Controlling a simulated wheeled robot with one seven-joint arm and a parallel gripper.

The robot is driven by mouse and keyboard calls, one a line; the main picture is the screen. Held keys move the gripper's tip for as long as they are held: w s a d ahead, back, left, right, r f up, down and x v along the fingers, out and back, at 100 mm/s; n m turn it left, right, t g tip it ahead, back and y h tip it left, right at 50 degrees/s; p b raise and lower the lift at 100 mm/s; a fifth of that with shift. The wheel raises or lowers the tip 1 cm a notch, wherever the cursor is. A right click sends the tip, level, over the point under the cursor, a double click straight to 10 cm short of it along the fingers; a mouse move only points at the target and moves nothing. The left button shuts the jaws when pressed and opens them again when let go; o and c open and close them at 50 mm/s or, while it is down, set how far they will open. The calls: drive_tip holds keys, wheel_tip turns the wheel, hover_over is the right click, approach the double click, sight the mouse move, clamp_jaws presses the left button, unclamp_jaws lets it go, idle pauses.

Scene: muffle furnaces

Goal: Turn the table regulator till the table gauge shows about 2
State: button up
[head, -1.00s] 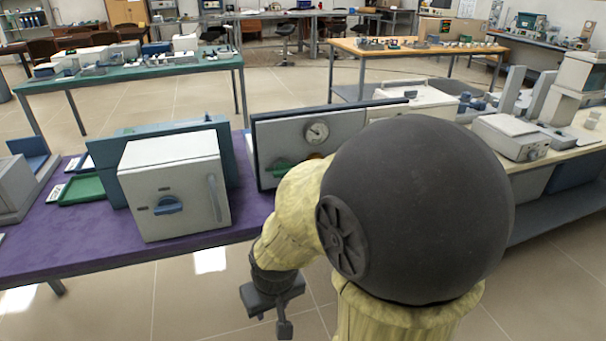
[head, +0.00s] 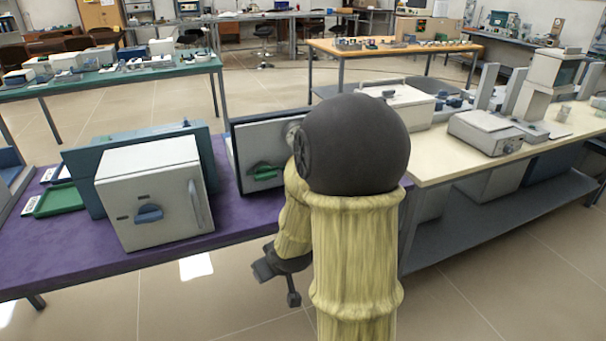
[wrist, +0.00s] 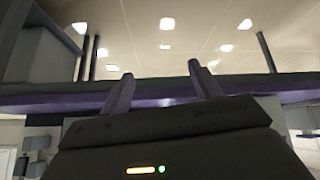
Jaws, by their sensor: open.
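The panel (head: 228,150) with the table regulator stands upright on the purple table. Its regulator is a green handle (head: 263,172) low on the panel's face. The round gauge (head: 293,134) above it is mostly hidden behind my arm, so its reading cannot be seen. My gripper (head: 278,284) hangs in front of the table's front edge, below the tabletop and apart from the regulator. In the wrist view, my gripper's two fingers (wrist: 158,88) are spread and empty, with the purple table edge behind them.
A grey-white furnace (head: 150,190) with a blue handle stands left of the panel on the purple table (head: 60,262). A green tray (head: 55,199) lies farther left. A cream bench (head: 437,165) with instruments stands at right. The floor in front is clear.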

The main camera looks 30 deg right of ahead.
drive_tip(key=w+d+r+m+t+h, duration=0.1)
drive_tip(key=d+r+t, duration=0.2)
drive_tip(key=d, duration=0.6)
drive_tip(key=w+d+r+m+t+h, duration=0.1)
drive_tip(key=d+r+m+t, duration=0.1)
drive_tip(key=d+r+t, duration=0.2)
drive_tip(key=d+t, duration=0.3)
drive_tip(key=d, duration=0.2)
drive_tip(key=shift+w+d+r+t+h+p, duration=0.15)
drive_tip(key=shift+w+r+t+h+p, duration=0.15)
drive_tip(key=shift+w+h+p, duration=0.1)
drive_tip(key=shift+w, duration=0.1)
